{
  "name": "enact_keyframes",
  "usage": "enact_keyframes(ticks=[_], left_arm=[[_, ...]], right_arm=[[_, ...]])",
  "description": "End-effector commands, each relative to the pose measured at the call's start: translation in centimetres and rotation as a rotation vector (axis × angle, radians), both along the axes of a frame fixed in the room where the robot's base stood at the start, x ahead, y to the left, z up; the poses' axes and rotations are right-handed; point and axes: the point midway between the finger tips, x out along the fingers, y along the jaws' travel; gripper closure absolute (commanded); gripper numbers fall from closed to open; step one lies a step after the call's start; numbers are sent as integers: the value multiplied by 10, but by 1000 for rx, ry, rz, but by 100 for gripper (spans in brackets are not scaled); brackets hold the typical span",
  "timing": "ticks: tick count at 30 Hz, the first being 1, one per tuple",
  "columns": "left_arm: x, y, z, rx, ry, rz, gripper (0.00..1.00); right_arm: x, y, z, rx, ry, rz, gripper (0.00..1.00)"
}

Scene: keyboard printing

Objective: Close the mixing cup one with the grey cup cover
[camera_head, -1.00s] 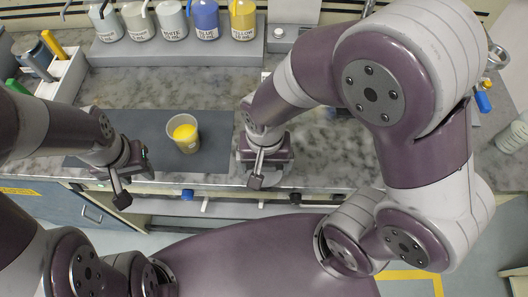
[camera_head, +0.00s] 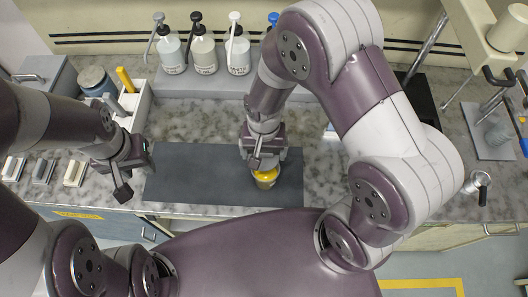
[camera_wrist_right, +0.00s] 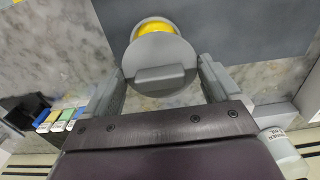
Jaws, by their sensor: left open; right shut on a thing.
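The mixing cup (camera_head: 267,183) with yellow contents stands on the dark mat (camera_head: 205,183), partly hidden under my right gripper. Its yellow inside (camera_wrist_right: 155,27) shows past the cover in the right wrist view. The grey cup cover (camera_wrist_right: 158,52), a round disc with a bar handle, is between the fingers of my right gripper (camera_wrist_right: 160,82), which is shut on it. The cover overlaps most of the cup in that view; I cannot tell if they touch. My right gripper (camera_head: 263,160) is right over the cup. My left gripper (camera_head: 132,172) is open and empty, left of the mat.
Several pump bottles (camera_head: 204,55) stand on a grey rack behind the mat. A white holder (camera_head: 128,105) with a yellow item is at the back left. Small blocks (camera_head: 73,173) lie at the left counter edge. The left part of the mat is clear.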

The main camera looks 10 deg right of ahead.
Motion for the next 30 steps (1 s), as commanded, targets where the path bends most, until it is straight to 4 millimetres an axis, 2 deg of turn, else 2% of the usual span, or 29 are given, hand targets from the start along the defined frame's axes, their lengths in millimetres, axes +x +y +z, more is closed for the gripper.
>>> enact_keyframes(ticks=[9,21,30], left_arm=[[0,0,5,0,0,0,57],[0,0,-32,0,0,0,57],[0,0,-33,0,-1,0,57]], right_arm=[[-1,0,2,0,1,0,39],[-1,0,-46,0,0,0,39],[-1,0,-50,0,0,0,39]])
